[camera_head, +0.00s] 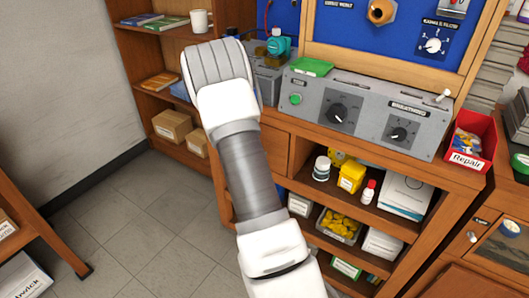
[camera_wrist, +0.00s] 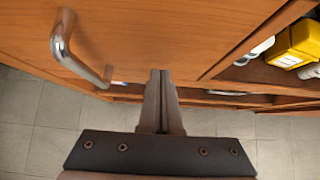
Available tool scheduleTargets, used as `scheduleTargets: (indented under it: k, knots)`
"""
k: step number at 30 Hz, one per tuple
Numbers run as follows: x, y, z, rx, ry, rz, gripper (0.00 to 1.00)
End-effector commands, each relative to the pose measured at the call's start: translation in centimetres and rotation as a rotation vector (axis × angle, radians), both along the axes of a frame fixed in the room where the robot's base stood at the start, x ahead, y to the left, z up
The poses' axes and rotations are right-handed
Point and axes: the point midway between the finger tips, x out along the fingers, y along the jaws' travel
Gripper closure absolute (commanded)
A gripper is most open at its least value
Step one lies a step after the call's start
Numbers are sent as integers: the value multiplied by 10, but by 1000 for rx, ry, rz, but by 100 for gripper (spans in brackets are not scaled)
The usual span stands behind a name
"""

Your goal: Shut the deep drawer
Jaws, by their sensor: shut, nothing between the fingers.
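In the wrist view a wooden drawer front (camera_wrist: 165,35) fills the upper middle, with a curved metal handle (camera_wrist: 76,50) at its left. My gripper (camera_wrist: 160,74) is shut and empty. Its fingertips are close to the lower part of this front, right of the handle; I cannot tell whether they touch it. In the head view my arm covers most of the drawer area, and only a strip of wooden front (camera_head: 274,150) shows to its right. My gripper is hidden there. How far the deep drawer stands out cannot be told.
Right of the drawer are open shelves with a yellow container (camera_head: 351,177), a white jar (camera_head: 321,168) and bins. A grey control box (camera_head: 360,118) stands on the bench top. A bookshelf (camera_head: 135,65) is at the back left. The tiled floor (camera_head: 150,220) at left is clear.

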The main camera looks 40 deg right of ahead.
Motion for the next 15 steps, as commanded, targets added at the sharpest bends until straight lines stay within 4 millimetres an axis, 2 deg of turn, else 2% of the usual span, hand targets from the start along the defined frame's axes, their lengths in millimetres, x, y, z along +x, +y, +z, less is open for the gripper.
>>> scheduleTargets:
  k: [5,6,9,15]
  knots:
    - [4,16,-1,5,2,2,100]
    - [3,24,11,4,0,3,100]
    - [-4,41,30,4,1,4,100]
    - [-13,68,56,6,2,3,100]
